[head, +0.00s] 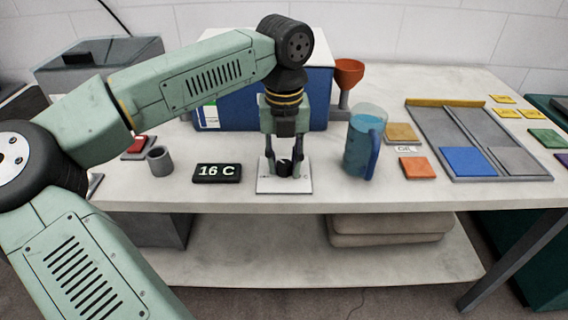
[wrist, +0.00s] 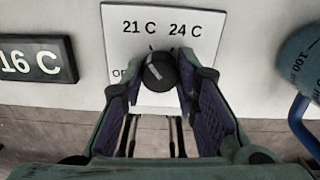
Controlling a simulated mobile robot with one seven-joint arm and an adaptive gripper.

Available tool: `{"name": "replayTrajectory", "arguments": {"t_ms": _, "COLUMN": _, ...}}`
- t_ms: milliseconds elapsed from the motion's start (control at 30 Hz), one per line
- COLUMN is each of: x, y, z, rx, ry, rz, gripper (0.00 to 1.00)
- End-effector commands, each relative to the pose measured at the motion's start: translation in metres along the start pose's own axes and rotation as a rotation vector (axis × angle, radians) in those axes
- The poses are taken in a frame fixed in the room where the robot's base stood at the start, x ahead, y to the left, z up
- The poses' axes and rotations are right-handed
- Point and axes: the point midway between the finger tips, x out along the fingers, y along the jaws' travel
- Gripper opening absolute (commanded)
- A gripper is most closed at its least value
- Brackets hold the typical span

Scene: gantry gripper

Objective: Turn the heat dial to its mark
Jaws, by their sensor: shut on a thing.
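The black heat dial (wrist: 160,72) sits on a white plate (wrist: 118,42) lettered 21 C and 24 C, with a partly hidden label starting "O" at the left. A pale line on the dial points up, toward the tick near 21 C; its exact angle is hard to tell. My gripper (head: 284,172) points down over the plate and is shut on the dial, one finger on each side. The dial also shows small and dark between the fingers in the head view (head: 285,168). A black display (head: 217,173) left of the plate reads 16 C.
A blue-handled jug (head: 359,145) stands close right of my gripper. A blue box (head: 236,115) stands behind it. A grey cup (head: 159,160) is left of the display. A grey tray (head: 430,133) and colored tiles lie at right. The table's front edge is close.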

Motion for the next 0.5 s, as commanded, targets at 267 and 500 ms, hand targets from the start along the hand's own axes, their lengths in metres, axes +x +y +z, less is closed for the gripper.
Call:
{"name": "replayTrajectory", "arguments": {"t_ms": 267, "x": -0.0004, "y": -0.0008, "z": 0.0006, "rx": 0.102, "ry": -0.002, "rz": -0.003, "gripper": 0.00}}
{"name": "replayTrajectory", "arguments": {"t_ms": 500, "x": -0.0008, "y": -0.0009, "z": 0.0006, "rx": 0.127, "ry": -0.002, "rz": -0.003, "gripper": 0.00}}
